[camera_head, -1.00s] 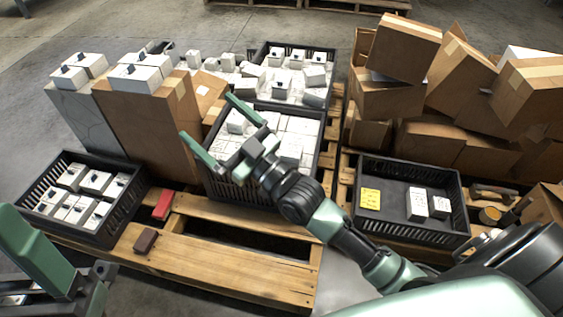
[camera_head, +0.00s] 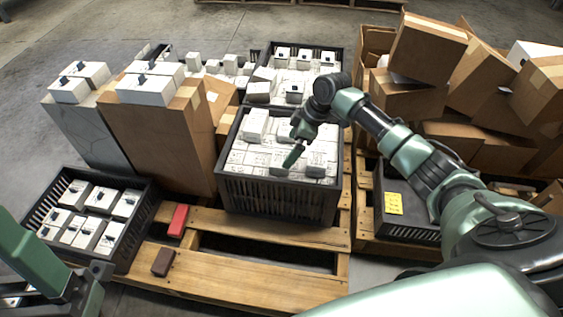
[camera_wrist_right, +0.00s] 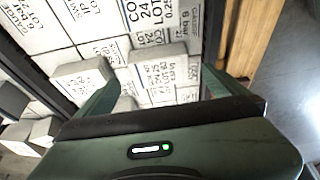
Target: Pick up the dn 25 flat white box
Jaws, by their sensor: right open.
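Flat white boxes with printed labels fill the middle black crate (camera_head: 277,195); the head view does not let me read which is dn 25. My right gripper (camera_head: 294,156) hangs over this crate, pointing down, its fingers partly overlapping in view. In the right wrist view my right gripper (camera_wrist_right: 158,88) is open, with a white labelled box (camera_wrist_right: 158,72) between and beyond the fingers. Another white box (camera_wrist_right: 82,78) lies near the left finger. No grip on a box shows. Part of my left arm (camera_head: 40,255) shows at the lower left; its jaws are unclear.
Another black crate (camera_head: 140,232) of white boxes stands at left, beside a red box (camera_head: 179,221) and a brown box (camera_head: 163,262) on the pallet (camera_head: 250,275). Tall cardboard boxes (camera_head: 160,140) stand behind. Piled cartons (camera_head: 425,50) and a crate with a yellow label (camera_head: 394,203) are at right.

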